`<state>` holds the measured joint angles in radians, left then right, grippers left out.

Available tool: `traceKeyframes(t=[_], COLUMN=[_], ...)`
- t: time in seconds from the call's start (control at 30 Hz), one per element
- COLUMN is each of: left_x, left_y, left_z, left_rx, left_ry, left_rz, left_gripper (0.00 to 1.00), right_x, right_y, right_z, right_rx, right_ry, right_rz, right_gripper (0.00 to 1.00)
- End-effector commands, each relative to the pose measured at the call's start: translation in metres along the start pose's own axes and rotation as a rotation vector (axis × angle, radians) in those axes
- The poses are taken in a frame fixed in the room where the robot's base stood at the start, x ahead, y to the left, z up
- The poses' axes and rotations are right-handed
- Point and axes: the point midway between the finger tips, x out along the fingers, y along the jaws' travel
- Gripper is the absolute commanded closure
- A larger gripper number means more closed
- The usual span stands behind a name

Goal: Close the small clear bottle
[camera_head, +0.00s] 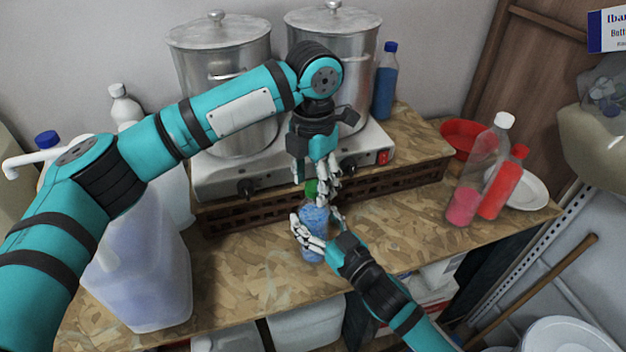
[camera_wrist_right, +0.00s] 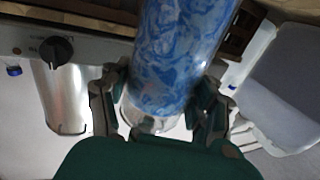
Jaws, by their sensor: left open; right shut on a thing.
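The small clear bottle (camera_head: 313,222) holds blue marbled contents and stands upright at the front of the wooden counter. My right gripper (camera_head: 318,236) is shut around its body from the front right. The same bottle fills the middle of the right wrist view (camera_wrist_right: 178,55), between the fingers of my right gripper (camera_wrist_right: 165,112). A green cap (camera_head: 312,188) shows at the bottle's top. My left gripper (camera_head: 322,190) is open, pointing down from above with its fingers around or beside the cap. I cannot tell whether the cap is seated, as the fingers partly hide it.
Two steel pots (camera_head: 222,62) stand on a stove (camera_head: 225,178) behind. A large jug (camera_head: 140,265) is at the left. Red-filled bottles (camera_head: 475,180), a red bowl (camera_head: 462,134) and a white plate (camera_head: 528,190) are at the right. A blue bottle (camera_head: 385,85) stands behind.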

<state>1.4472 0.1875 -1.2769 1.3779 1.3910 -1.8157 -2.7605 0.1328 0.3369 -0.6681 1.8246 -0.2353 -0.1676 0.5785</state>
Motion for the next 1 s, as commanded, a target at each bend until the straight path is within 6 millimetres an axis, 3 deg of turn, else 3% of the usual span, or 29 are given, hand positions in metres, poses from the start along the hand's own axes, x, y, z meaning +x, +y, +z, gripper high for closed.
traceKeyframes(t=[0.33,0.73,0.87,1.0], left_x=[-0.04,-0.044,-0.045,-0.047], left_y=[0.0,0.0,0.0,0.0], left_z=[0.0,0.0,0.0,0.001], left_rx=[0.0,-0.022,-0.153,-0.437], left_ry=[-0.002,-0.001,-0.001,-0.002], left_rz=[0.0,0.0,-0.001,-0.001], left_gripper=[0.45,0.49,0.49,0.49], right_x=[0.0,0.0,0.0,0.0], right_y=[0.0,0.0,0.0,0.0], right_z=[-0.001,-0.001,-0.001,-0.001], right_rx=[0.0,0.0,0.0,0.0], right_ry=[0.001,0.001,0.002,0.002], right_rz=[0.0,0.0,0.0,0.0], right_gripper=[1.0,1.0,1.0,1.0])
